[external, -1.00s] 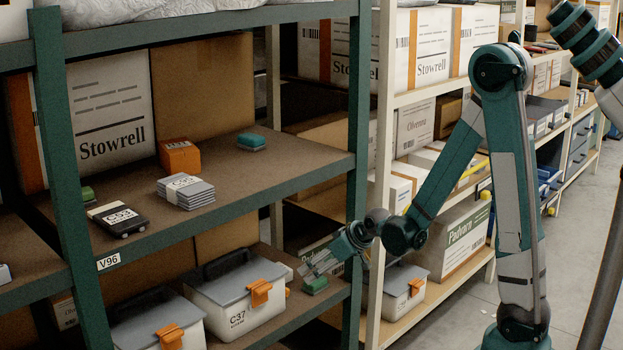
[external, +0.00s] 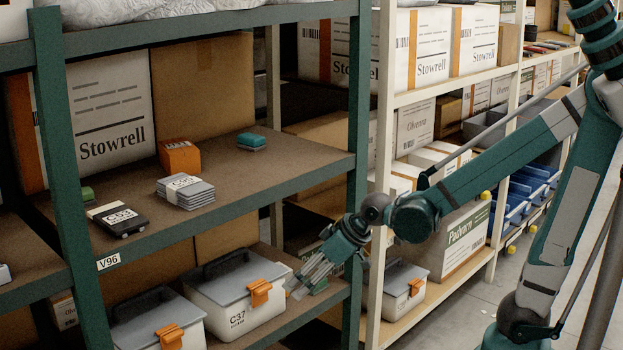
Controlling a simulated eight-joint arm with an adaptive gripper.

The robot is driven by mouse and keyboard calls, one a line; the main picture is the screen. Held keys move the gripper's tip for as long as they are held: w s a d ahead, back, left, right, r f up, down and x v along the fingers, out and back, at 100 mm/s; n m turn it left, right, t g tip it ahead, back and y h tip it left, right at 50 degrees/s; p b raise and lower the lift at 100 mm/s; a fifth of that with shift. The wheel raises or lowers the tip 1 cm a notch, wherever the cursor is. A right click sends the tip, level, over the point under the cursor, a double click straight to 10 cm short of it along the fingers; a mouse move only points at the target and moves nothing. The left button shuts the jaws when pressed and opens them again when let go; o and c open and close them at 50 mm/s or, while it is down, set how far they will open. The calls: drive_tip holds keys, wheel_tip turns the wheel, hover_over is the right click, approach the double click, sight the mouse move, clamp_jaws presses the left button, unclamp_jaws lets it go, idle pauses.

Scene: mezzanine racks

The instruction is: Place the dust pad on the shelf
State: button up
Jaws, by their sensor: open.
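A small green pad (external: 320,287), which looks like the dust pad, lies on the lower shelf near its right end, partly hidden behind my gripper. My gripper (external: 297,286) is open, with its fingers pointing down and left in front of the pad, beside the grey-lidded toolbox. I cannot tell whether the fingers touch the pad. The shelf (external: 262,180) above it is a brown board in a green frame. A similar teal pad (external: 251,141) sits toward the back of that shelf.
The upper shelf holds an orange box (external: 179,156), a banded grey stack (external: 185,191) and a black device (external: 117,219). Its right front is bare. The toolbox (external: 238,290) and a green post (external: 357,170) stand close to my gripper.

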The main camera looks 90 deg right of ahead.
drive_tip(key=s+a+r+n+y, duration=0.1)
drive_tip(key=s+a, duration=0.3)
drive_tip(key=a, duration=0.4)
drive_tip(key=s+a+r+n+y, duration=0.1)
drive_tip(key=s+a+r, duration=0.2)
drive_tip(key=a, duration=0.5)
drive_tip(key=s+a+r+n, duration=0.2)
drive_tip(key=s+a, duration=0.3)
drive_tip(key=a, duration=0.4)
drive_tip(key=shift+s+r+y, duration=0.2)
drive_tip(key=shift+r+y, duration=0.15)
drive_tip(key=shift+y, duration=0.05)
